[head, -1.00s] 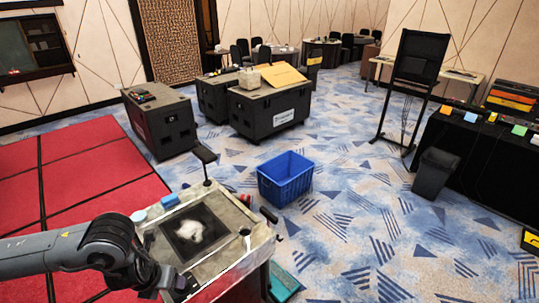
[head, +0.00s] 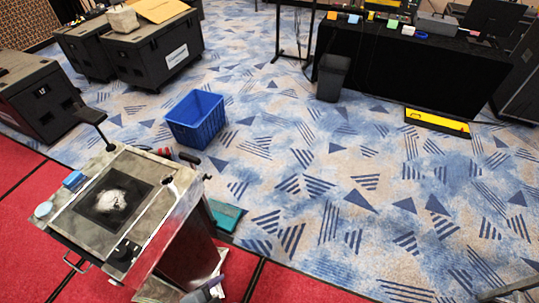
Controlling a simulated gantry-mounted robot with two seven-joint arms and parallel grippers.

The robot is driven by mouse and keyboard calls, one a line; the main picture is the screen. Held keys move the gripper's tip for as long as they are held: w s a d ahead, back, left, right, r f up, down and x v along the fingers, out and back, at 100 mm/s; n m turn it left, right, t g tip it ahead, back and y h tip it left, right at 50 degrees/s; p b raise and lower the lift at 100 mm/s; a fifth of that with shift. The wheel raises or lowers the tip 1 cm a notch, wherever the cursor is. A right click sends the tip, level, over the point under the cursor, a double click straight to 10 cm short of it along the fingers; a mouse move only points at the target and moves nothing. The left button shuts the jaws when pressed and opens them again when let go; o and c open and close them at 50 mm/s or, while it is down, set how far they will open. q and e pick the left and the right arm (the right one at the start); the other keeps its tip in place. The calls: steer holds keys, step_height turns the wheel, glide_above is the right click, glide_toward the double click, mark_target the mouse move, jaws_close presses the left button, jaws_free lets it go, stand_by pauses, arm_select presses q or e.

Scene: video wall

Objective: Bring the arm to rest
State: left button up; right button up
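Neither of my grippers can be made out in the head view. A grey piece at the bottom edge, left of the middle, and another in the bottom right corner may be parts of my arms; too little shows to tell. The metal-topped cart (head: 150,220) stands at the lower left. A dark square panel with a white fluffy patch (head: 112,200) lies on its top. No arm reaches over the cart.
A blue crate (head: 196,120) stands on the patterned carpet behind the cart. Black cases (head: 150,50) stand at the upper left. A grey bin (head: 332,78) is beside a black-draped table (head: 400,70). A yellow-edged black item (head: 437,123) lies on the floor. The carpet at right is clear.

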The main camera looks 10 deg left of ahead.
arm_select(q)
steer(key=s+a+f+n+g+y, duration=0.2)
steer(key=s+a+n+g+y, duration=0.2)
steer(key=a+n, duration=0.5)
step_height(320, 180, up, 16)
steer(key=d+n+p, duration=0.1)
steer(key=p, duration=1.4)
steer(key=shift+s+f+p, duration=0.25)
steer(key=shift+s+p, duration=0.05)
steer(key=shift+p, duration=0.1)
